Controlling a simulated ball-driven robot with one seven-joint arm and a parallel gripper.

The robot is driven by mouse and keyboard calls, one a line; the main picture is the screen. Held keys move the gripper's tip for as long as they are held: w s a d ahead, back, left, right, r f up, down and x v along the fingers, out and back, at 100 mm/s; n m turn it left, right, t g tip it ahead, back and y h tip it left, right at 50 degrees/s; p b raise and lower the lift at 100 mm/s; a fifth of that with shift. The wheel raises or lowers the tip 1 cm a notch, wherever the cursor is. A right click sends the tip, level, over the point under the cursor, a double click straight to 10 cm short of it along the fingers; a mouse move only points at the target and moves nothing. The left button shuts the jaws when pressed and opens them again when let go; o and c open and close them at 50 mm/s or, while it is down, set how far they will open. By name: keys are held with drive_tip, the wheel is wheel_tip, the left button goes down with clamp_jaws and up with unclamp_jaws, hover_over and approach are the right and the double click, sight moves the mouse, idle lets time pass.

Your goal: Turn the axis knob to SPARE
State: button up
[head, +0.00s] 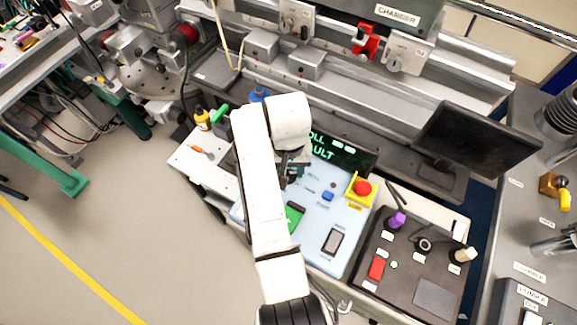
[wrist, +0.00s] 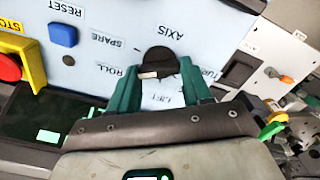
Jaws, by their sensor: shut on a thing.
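The axis knob (wrist: 160,60) is black and sits on the pale blue panel (wrist: 105,20). In the wrist view its printed words are upside down: AXIS above the knob, SPARE to its upper left, ROLL to its lower left and LIFT below. A pale mark shows on the knob's lower left side; exactly where it points is hard to tell. My gripper (wrist: 160,80) has its green fingers on either side of the knob and is shut on it. In the head view my gripper (head: 291,166) is over the panel, and my arm hides the knob.
A blue RESET button (wrist: 62,34) and a red stop button (wrist: 9,67) in a yellow housing are left of the knob in the wrist view. In the head view, a monitor (head: 478,137) and a dark control box (head: 400,270) stand to the right.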

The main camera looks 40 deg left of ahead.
sight(289, 171)
drive_tip(key=shift+c, duration=1.3)
drive_tip(key=shift+r, duration=0.1)
drive_tip(key=m+p, duration=0.2)
drive_tip(key=m, duration=0.1)
drive_tip(key=shift+w+m+p, duration=0.1)
drive_tip(key=shift+m+p, duration=0.65)
drive_tip(key=shift+m, duration=1.65)
drive_tip(key=o, duration=1.1)
drive_tip(key=shift+c, duration=0.2)
wheel_tip(289, 171, up, 11)
drive_tip(key=shift+b, duration=0.4)
